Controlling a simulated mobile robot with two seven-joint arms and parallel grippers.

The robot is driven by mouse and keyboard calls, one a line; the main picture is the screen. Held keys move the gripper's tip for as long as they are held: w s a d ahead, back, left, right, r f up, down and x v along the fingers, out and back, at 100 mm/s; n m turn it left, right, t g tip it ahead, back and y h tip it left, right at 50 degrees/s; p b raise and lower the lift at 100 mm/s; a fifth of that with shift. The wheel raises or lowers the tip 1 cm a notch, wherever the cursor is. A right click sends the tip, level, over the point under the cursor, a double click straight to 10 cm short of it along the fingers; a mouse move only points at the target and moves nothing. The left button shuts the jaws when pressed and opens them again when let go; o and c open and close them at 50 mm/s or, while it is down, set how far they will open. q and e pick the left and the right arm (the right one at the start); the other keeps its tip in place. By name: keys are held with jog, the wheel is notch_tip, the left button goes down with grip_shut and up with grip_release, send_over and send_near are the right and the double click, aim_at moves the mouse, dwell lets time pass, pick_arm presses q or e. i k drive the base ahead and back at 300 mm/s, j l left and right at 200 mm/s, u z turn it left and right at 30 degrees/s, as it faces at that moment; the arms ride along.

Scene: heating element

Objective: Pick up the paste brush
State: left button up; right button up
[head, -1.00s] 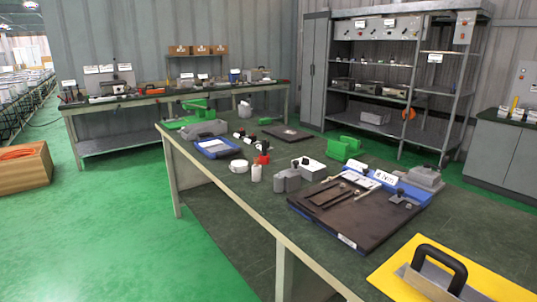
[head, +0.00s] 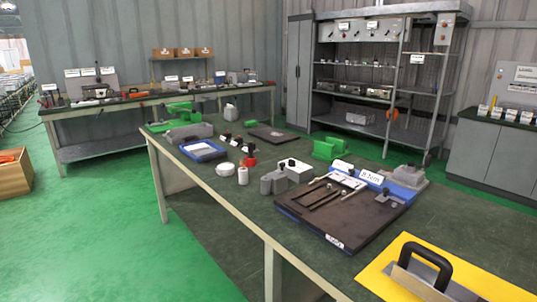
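I cannot clearly make out a paste brush; the small items on the long dark green worktable (head: 225,215) are too small to tell apart. A small white round pot (head: 225,170) stands near the table's left edge, with a white cylinder (head: 243,176) beside it. A red item with a dark top (head: 249,161) stands just behind them. Several small white items with black tops stand in a row farther back. Neither of my grippers is in view.
A dark board (head: 340,222) with rods and a blue part (head: 400,189) covers the table's middle right. A yellow plate (head: 400,272) with a black-handled tool (head: 424,262) lies at the near right. A blue tray (head: 204,150) lies farther back.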

aim_at(250, 145)
jog(key=i+j+z, duration=0.25)
jog(key=j+z, duration=0.25)
jog(key=j, duration=0.2)
jog(key=i+j+z, duration=0.25)
jog(key=j, duration=0.15)
jog(key=j+z, duration=0.25)
jog(key=j, duration=0.15)
